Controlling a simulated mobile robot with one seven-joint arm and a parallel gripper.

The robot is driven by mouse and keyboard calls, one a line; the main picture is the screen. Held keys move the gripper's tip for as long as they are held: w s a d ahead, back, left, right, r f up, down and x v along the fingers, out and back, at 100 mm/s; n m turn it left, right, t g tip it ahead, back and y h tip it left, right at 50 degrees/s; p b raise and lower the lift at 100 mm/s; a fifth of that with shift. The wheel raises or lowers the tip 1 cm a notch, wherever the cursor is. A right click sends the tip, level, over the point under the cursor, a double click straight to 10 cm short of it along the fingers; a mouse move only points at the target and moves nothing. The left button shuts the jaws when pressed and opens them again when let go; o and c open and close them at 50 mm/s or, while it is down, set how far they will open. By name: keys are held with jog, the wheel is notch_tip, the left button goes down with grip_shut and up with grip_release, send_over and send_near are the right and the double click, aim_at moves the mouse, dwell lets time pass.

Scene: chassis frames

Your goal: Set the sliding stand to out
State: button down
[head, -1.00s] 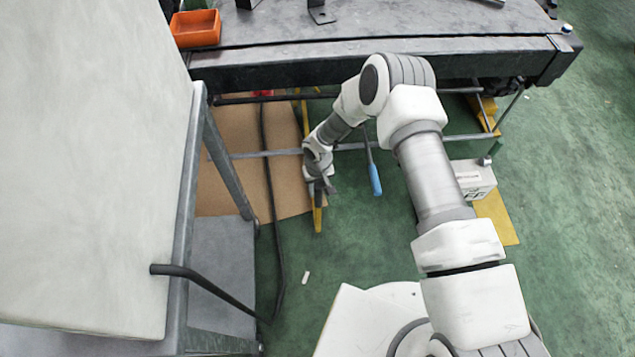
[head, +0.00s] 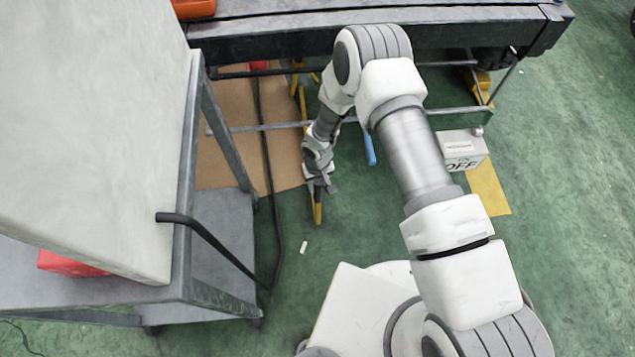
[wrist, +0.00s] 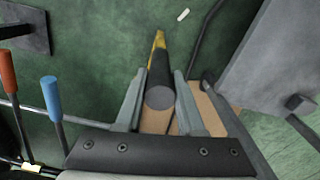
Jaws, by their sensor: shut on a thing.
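My gripper (head: 320,187) reaches down low in front of the workbench. In the wrist view my gripper (wrist: 160,105) has its fingers on both sides of a dark round bar (wrist: 160,82) with a grey end face. A yellow strip (wrist: 159,42) runs on from this bar. In the head view the yellow strip (head: 317,212) sticks out just below the fingers over the floor. It looks like part of the sliding stand, but I cannot see how it joins the bench. My gripper hides most of the bar in the head view.
The workbench (head: 270,40) spans the back. A blue-handled lever (head: 370,150) hangs right of my wrist; a red-handled one (wrist: 7,70) shows in the wrist view. A white box marked OFF (head: 462,150) stands right. A grey cart (head: 225,235) is left. Green floor in front is mostly clear.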

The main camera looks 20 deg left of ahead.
jog(key=shift+s+d+f, duration=0.1)
jog(key=shift+s+d, duration=0.1)
jog(key=shift+s, duration=0.2)
jog(key=c, duration=0.5)
grip_release()
jog(key=shift+w, duration=0.15)
jog(key=shift+r, duration=0.25)
notch_tip(320, 180, up, 17)
jog(key=p, duration=0.4)
jog(key=shift+p, duration=0.3)
jog(key=shift+r, duration=0.1)
